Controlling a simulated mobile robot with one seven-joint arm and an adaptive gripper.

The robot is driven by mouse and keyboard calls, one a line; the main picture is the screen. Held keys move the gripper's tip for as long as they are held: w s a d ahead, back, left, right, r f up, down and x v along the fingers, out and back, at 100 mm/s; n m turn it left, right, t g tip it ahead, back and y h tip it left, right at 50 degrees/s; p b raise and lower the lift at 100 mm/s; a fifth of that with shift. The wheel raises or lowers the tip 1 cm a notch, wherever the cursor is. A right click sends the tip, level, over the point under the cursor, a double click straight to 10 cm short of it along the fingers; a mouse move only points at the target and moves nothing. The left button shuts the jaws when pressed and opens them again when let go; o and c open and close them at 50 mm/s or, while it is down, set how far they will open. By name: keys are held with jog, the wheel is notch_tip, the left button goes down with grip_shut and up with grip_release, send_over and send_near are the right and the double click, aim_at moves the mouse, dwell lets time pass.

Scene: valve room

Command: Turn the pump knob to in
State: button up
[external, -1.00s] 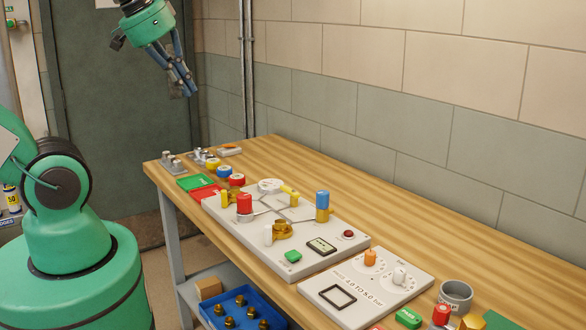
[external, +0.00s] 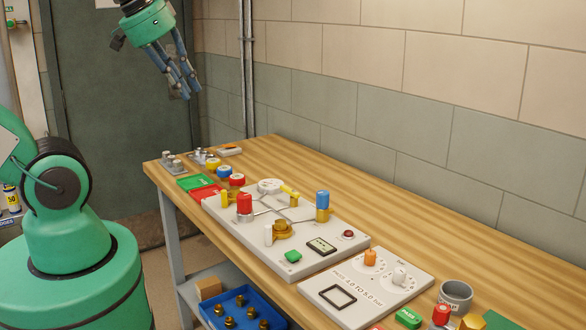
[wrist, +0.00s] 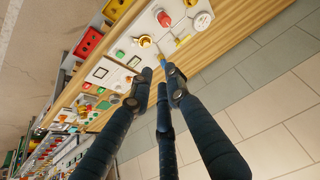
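The smaller grey panel (external: 325,298) lies on the bench at the right of the larger one. It carries an orange knob (external: 370,258) and a white knob (external: 399,276), each on a marked dial, and lettering that seems to read "4.0 to 5.0 bar". I cannot tell which knob is the pump knob or read the dial marks. My gripper (external: 184,90) hangs in the air beyond the bench's far left end, well away from both knobs. Its fingers look apart, with nothing between them. They also show spread in the wrist view (wrist: 155,88).
The larger grey panel (external: 345,258) carries red, blue, yellow and brass valve parts. Red and green trays (external: 191,183) lie at the bench's left end. A grey cup (external: 456,294) stands at the right. The wooden strip along the wall is mostly clear.

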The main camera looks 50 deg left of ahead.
jog(key=o, duration=0.4)
jog(key=shift+w, duration=0.15)
jog(key=shift+o, duration=1.2)
jog(key=shift+w+n, duration=0.2)
jog(key=shift+n, duration=0.2)
jog(key=n+g+p, duration=0.5)
jog(key=n+g, duration=0.1)
jog(key=n, duration=1.7)
send_over(243, 195)
notch_tip(243, 195, down, 20)
jog(key=shift+f, duration=0.1)
notch_tip(243, 195, down, 14)
jog(key=shift+r+b, duration=0.2)
jog(key=shift+b, duration=0.75)
jog(key=c, duration=1.1)
